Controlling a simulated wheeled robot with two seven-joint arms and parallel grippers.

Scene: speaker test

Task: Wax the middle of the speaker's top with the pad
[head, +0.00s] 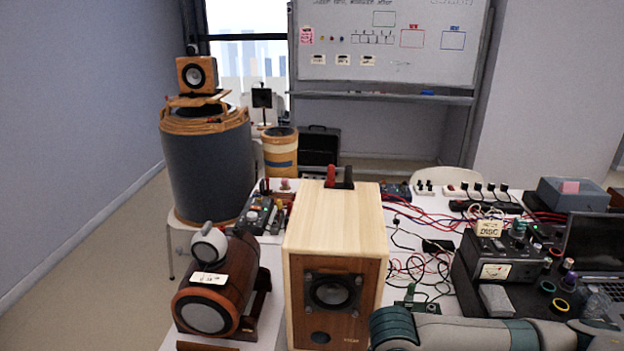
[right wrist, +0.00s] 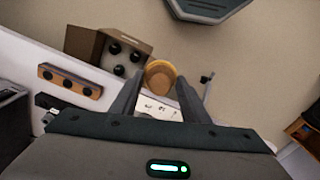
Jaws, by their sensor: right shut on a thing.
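The speaker (head: 335,220) stands on the white table in the middle of the head view. It has a pale, bare wooden top and a darker front with a round driver. My right gripper (right wrist: 160,80) shows in the right wrist view, its two fingers shut on a round orange-tan thing, which looks like the pad (right wrist: 160,72). The pad does not show in the head view. There my right arm reaches in from the lower right, its gripper out of sight. My left gripper is in neither view.
A brown cylindrical speaker (head: 216,285) stands close left of the speaker. Red and black cables (head: 425,262) and a black control box (head: 497,270) lie to the right. A red and black item (head: 340,177) shows at the speaker's back edge. The right wrist view shows an open cardboard box (right wrist: 84,43).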

